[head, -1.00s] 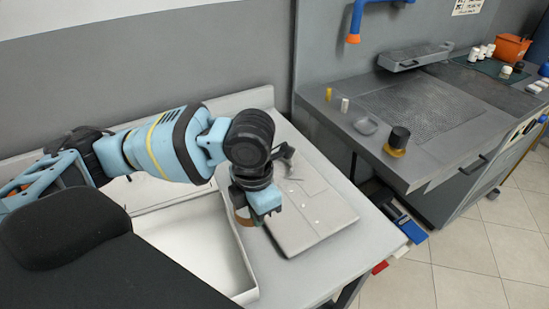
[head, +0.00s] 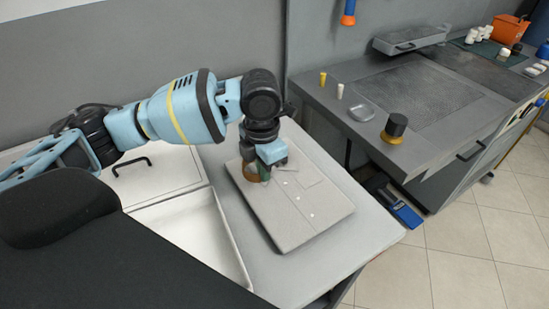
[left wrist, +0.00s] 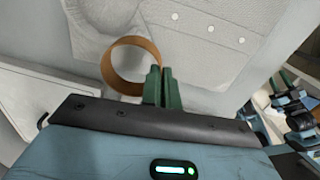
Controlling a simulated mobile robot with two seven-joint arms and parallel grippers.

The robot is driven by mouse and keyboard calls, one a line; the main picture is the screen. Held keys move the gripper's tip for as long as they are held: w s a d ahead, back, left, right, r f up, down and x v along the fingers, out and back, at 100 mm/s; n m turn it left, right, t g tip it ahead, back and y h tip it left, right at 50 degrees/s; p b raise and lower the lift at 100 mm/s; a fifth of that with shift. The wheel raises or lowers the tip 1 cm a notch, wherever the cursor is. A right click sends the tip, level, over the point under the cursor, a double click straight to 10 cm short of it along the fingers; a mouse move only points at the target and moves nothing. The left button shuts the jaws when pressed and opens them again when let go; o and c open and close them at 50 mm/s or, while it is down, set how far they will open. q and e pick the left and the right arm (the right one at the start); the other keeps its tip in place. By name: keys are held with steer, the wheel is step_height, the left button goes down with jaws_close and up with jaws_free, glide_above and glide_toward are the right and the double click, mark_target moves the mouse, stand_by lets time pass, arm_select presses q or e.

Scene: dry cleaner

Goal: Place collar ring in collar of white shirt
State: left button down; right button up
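The white shirt (head: 308,205) lies folded flat on the light counter, its buttons showing. It also fills the top of the left wrist view (left wrist: 225,32). The brown collar ring (left wrist: 133,66) is at the shirt's collar end; in the head view the ring (head: 249,173) is partly hidden by my gripper. My left gripper (head: 265,173) points down there, and its green fingers (left wrist: 161,88) are close together on the ring's near right wall. Whether the ring touches the collar is unclear. What looks like my right gripper (left wrist: 284,92) is small at the right of the left wrist view.
A white open tray (head: 235,245) and a lidded box with a black handle (head: 150,180) stand left of the shirt. The grey workbench (head: 425,150) on the right holds a black-and-orange cylinder (head: 395,128) and small items. Counter in front of the shirt is clear.

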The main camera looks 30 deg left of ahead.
arm_select(q)
steer(key=w, duration=0.2)
steer(key=w+a, duration=0.1)
steer(key=w, duration=0.4)
steer(key=shift+w+a+f, duration=0.1)
steer(key=shift+a+f, duration=0.1)
steer(key=shift+f, duration=0.15)
steer(key=shift+w, duration=0.1)
steer(key=shift+w+f, duration=0.1)
steer(key=shift+w, duration=0.1)
steer(key=shift+f, duration=1.65)
steer(key=shift+f, duration=0.1)
steer(key=c, duration=1.6)
jaws_free()
steer(key=shift+c, duration=0.2)
step_height(320, 180, up, 12)
